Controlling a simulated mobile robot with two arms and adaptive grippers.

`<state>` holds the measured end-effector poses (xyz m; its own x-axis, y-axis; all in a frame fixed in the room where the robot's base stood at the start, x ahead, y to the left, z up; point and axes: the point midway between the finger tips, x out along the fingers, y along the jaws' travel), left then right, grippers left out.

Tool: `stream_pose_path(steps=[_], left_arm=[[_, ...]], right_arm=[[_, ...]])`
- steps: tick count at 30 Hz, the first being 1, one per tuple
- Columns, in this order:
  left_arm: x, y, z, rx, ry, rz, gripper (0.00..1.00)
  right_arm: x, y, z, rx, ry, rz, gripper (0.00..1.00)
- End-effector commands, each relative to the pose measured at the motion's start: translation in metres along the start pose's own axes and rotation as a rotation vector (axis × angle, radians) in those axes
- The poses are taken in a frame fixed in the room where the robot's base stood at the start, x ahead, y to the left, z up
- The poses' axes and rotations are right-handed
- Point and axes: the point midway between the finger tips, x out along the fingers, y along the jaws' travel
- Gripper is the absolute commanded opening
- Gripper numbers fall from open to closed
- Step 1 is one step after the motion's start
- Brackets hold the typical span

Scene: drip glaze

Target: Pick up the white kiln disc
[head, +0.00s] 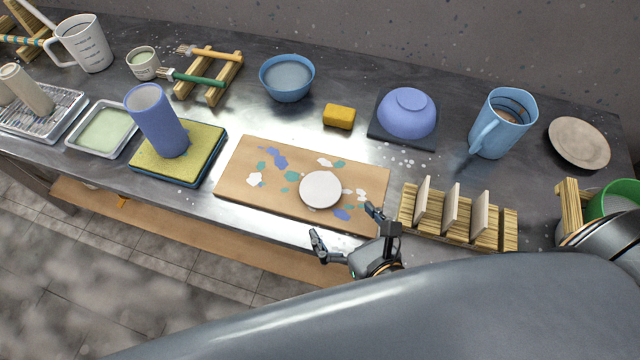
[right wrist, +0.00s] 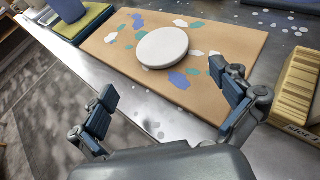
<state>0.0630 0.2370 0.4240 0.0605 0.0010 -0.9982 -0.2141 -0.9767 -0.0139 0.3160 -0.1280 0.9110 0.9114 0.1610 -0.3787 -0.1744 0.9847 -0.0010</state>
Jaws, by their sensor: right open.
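The white kiln disc (head: 321,189) lies flat on the paint-spotted wooden board (head: 235,188), toward the board's right front. In the right wrist view the disc (right wrist: 162,47) is ahead of the fingers, apart from them. My right gripper (head: 345,228) is open and empty at the board's front edge, just short of the disc. Its two fingers also show spread wide in the right wrist view (right wrist: 168,103). My left gripper is in neither view.
A wooden rack (head: 467,229) with upright tiles stands close right of the board and my right gripper. A yellow sponge pad (head: 196,163) bearing a blue cylinder (head: 157,120) is at left. A yellow block (head: 339,116) and blue bowl (head: 287,78) sit behind.

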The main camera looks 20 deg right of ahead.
Motion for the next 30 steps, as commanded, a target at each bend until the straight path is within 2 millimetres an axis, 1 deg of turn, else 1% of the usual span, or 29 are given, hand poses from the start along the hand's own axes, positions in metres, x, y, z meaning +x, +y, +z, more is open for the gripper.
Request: stream_pose_path(steps=[1, 2, 4, 8, 10, 13, 15, 18, 21, 26, 27, 29, 30], left_arm=[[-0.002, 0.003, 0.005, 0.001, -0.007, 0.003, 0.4], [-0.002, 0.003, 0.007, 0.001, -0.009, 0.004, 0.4], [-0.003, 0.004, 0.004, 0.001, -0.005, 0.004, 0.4], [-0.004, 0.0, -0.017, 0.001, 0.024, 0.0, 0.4], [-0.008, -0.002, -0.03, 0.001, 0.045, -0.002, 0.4], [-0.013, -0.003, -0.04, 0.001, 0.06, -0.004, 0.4], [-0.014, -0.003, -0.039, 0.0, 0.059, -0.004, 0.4], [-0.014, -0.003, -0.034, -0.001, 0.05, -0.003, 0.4], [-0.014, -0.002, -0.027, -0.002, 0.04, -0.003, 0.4], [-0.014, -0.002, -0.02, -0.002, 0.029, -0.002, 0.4], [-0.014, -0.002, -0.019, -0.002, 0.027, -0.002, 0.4], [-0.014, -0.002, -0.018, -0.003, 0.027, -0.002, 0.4], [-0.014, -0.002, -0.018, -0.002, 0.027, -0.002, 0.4]], right_arm=[[0.008, 0.0, 0.002, -0.001, -0.003, -0.001, 1.0], [0.011, 0.0, 0.001, -0.001, -0.002, -0.001, 1.0], [0.017, 0.0, 0.001, 0.0, -0.001, 0.0, 1.0], [0.025, -0.001, 0.002, 0.0, 0.0, -0.001, 1.0], [0.033, -0.003, 0.005, -0.001, -0.003, -0.002, 1.0], [0.049, -0.004, 0.008, 0.0, -0.003, -0.002, 1.0], [0.059, -0.005, 0.006, 0.0, -0.001, -0.002, 1.0], [0.069, -0.004, 0.005, 0.0, 0.0, 0.0, 1.0], [0.072, -0.004, 0.004, 0.001, 0.002, 0.001, 1.0], [0.072, -0.004, 0.004, 0.001, 0.002, 0.001, 1.0], [0.072, -0.004, 0.004, 0.001, 0.002, 0.001, 0.96], [0.072, -0.004, 0.004, 0.001, 0.002, 0.001, 0.84], [0.072, -0.004, 0.004, 0.001, 0.002, 0.001, 0.76]])
